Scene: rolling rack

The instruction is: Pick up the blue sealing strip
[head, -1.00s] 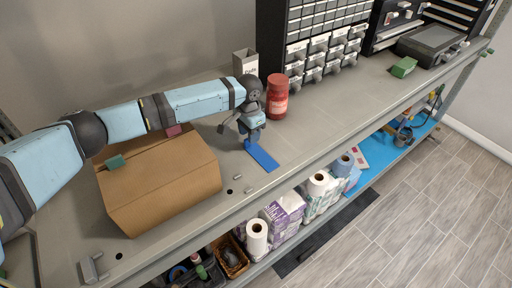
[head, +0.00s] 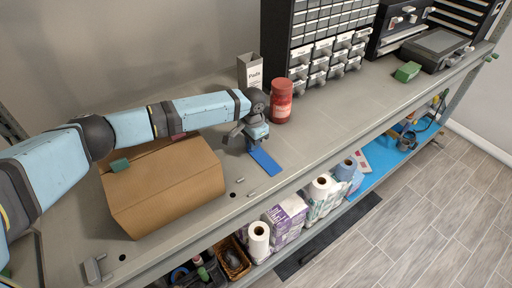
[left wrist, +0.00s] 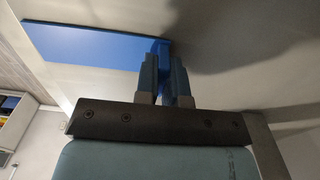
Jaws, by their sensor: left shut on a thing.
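The blue sealing strip (head: 265,161) is a flat blue piece at the shelf's front part, right of the cardboard box. It also shows in the left wrist view (left wrist: 85,41), stretching left from the fingers. My left gripper (head: 250,144) comes down over the strip's back end and is shut on it; the fingers also show in the left wrist view (left wrist: 166,66), at the strip's end. In the head view the gripper hides that end. I cannot tell whether the strip is clear of the shelf. My right gripper is not in view.
A red jar (head: 281,101) and a grey holder (head: 249,72) stand behind the gripper. Drawer cabinets (head: 325,50) line the back. Bare shelf (head: 335,120) lies to the right.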

